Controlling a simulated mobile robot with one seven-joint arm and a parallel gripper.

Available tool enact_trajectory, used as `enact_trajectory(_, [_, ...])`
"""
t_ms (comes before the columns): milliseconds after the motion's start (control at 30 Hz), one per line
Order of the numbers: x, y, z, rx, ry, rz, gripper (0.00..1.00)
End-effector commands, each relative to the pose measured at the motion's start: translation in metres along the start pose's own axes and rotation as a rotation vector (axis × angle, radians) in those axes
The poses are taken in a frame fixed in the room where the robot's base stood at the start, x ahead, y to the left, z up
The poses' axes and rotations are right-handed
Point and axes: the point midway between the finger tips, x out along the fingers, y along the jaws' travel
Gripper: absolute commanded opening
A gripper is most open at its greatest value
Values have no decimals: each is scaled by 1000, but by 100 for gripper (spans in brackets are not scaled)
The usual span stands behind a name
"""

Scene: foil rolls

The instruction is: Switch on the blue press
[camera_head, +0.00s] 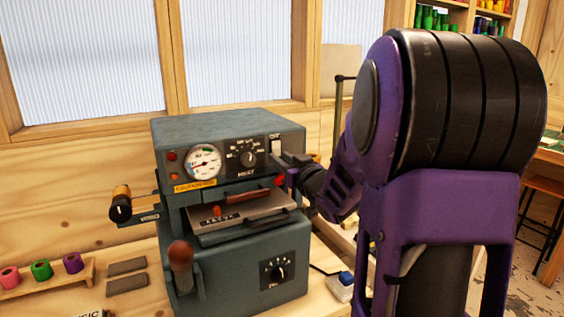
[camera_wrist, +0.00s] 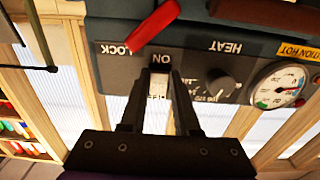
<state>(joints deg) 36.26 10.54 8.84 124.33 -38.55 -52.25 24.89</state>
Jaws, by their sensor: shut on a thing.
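The blue press (camera_head: 225,127) is a blue-grey machine on the bench, left of my arm in the head view. Its white switch (camera_wrist: 158,84) sits on the front panel between ON and OFF labels, which appear upside down in the wrist view. It also shows in the head view (camera_head: 276,147) at the panel's upper right. My gripper (camera_wrist: 159,73) is at the panel with one finger on each side of the switch, shut on it. The fingers partly cover the switch, and I cannot tell which way it is set.
A red lock lever (camera_wrist: 153,26) is close beside the fingers. The heat knob (camera_wrist: 218,82) and round gauge (camera_head: 204,162) share the panel. A side handle (camera_head: 121,204) and a lower front lever (camera_head: 181,256) stick out. Coloured rolls (camera_head: 41,270) stand at the left.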

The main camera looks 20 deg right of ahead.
Motion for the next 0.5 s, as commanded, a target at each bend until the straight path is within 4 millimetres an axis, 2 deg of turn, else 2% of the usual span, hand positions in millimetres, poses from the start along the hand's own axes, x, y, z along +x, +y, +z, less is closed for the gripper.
enact_trajectory(167, [2,0,8,-1,58,-1,0])
enact_trajectory(500, [2,0,2,-1,114,-1,0])
